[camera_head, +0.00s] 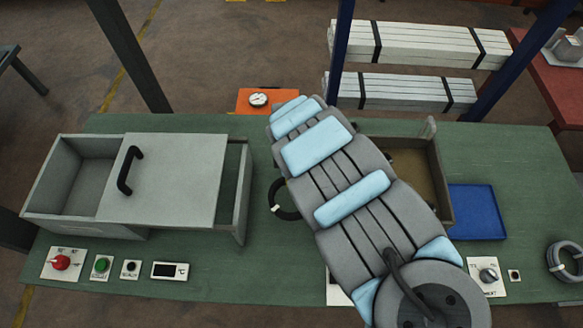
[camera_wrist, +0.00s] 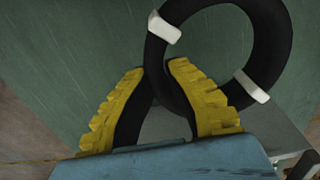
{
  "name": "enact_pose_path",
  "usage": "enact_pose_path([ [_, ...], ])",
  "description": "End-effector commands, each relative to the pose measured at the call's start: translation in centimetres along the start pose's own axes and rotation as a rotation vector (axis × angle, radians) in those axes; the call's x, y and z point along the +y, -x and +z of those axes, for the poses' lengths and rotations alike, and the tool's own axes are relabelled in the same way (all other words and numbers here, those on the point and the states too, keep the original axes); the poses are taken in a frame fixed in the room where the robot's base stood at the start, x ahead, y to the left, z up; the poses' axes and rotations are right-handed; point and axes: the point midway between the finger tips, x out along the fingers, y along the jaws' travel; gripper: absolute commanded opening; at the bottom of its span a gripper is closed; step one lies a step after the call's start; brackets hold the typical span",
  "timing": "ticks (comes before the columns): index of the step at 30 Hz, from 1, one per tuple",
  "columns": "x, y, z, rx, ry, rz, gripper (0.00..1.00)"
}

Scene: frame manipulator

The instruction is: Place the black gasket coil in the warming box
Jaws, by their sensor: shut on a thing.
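The black gasket coil (camera_wrist: 279,38) is a ring with white bands. In the wrist view my gripper (camera_wrist: 158,72), with yellow fingers and dark pads, is shut on the coil's near left edge, and most of the ring stands out beyond the fingers. In the head view part of the coil (camera_head: 272,197) shows just left of my arm, which hides my gripper and the rest of the ring. The grey warming box (camera_head: 133,232) is at the left of the bench. Its lid (camera_head: 175,180), with a black handle, covers the middle and right; the left part is open and looks empty.
A control panel (camera_head: 62,263) with buttons and a display lies before the box. An orange plate with a gauge (camera_head: 258,100) is at the back. A wooden tray (camera_head: 437,185), blue tray (camera_head: 476,212) and grey coil (camera_head: 557,262) are at the right. Frame posts (camera_head: 130,55) rise behind.

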Motion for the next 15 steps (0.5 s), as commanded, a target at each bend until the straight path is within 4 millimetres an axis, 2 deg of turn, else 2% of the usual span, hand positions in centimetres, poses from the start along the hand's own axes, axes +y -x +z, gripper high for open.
enact_pose_path([
  [1, -0.7, 0.9, 0.0, -0.002, -0.002, -0.008, 0.00],
  [15, -4.5, 2.7, 0.2, -0.002, -0.002, -0.005, 0.00],
])
